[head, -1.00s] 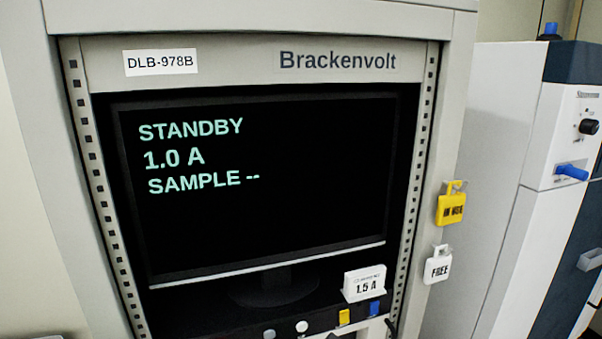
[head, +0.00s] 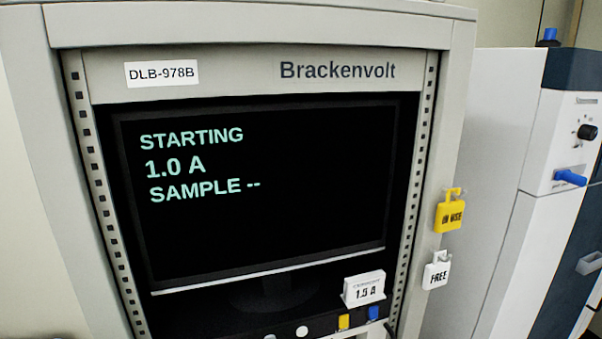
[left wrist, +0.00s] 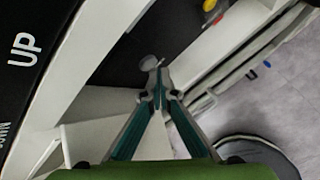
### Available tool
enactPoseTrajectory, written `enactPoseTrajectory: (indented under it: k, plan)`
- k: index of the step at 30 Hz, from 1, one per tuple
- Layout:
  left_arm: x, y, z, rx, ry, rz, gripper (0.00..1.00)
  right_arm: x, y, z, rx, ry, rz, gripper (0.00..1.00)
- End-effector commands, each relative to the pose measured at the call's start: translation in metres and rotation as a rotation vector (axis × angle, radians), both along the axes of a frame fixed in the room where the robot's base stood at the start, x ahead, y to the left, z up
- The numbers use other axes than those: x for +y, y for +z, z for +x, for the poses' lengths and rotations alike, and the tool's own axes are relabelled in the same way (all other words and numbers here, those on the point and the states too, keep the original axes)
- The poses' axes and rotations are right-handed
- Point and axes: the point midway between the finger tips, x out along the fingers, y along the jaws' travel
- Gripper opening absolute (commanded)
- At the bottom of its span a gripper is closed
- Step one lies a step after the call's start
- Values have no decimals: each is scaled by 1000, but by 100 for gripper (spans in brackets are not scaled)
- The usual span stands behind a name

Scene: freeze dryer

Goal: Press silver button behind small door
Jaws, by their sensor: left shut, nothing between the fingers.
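In the left wrist view my left gripper (left wrist: 157,70) is shut and empty, its two teal-sided fingers meeting at the tips. A small pale grey round thing (left wrist: 150,62) shows right at the fingertips. It may be the silver button; I cannot tell whether the tips touch it. White panels stand around a dark recess (left wrist: 125,65) there; I cannot tell which one is the small door. In the head view the cabinet screen (head: 260,220) reads STARTING, 1.0 A, SAMPLE --. Neither gripper shows in the head view.
Below the screen are a white round knob (head: 302,331), a yellow piece (head: 343,321), a blue piece (head: 374,313) and a 1.5 A card (head: 364,288). A yellow IN USE tag (head: 450,216) and a white FREE tag (head: 436,274) hang on the cabinet's right side.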

Motion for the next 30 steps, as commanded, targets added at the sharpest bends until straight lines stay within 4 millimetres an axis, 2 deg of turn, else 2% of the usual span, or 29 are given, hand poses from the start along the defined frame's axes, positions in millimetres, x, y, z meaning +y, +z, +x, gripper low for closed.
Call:
enactPoseTrajectory:
  k: [11, 24, 30]
  plan:
    - [-2, 1, -5, 1, -1, 0, 0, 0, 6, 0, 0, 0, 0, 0]
    - [-15, 3, -46, 2, -3, 1, 0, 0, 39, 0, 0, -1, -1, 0]
    - [-19, 1, -58, 1, -2, 1, 0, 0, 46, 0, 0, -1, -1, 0]
